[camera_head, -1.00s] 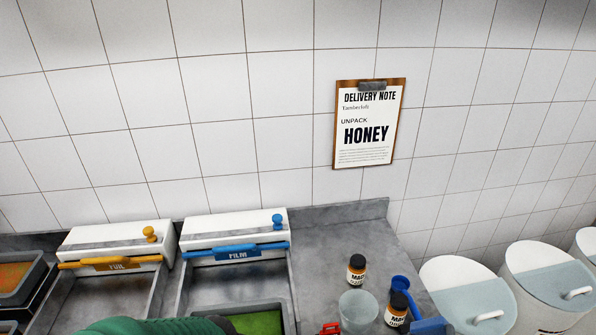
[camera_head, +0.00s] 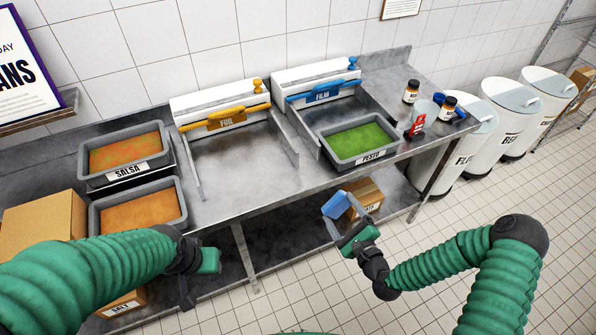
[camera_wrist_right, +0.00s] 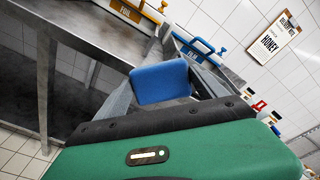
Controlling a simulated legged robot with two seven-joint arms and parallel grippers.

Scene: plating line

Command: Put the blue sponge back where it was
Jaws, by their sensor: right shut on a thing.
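The blue sponge (camera_head: 336,204) is held in my right gripper (camera_head: 347,229), in front of the counter's front edge and below its top. In the right wrist view the sponge (camera_wrist_right: 161,82) shows as a blue block beyond the gripper body. My right gripper is shut on it. My left gripper (camera_head: 205,262) is at the lower left, in front of the counter; its fingers are not clear enough to tell whether they are open or shut.
The steel counter (camera_head: 238,165) carries a pesto tray (camera_head: 370,158), two orange-filled trays including salsa (camera_head: 125,172), foil (camera_head: 226,118) and film (camera_head: 322,93) dispensers, and jars (camera_head: 411,91) at the right. A cardboard box (camera_head: 366,196) sits on the lower shelf. White bins (camera_head: 513,97) stand right.

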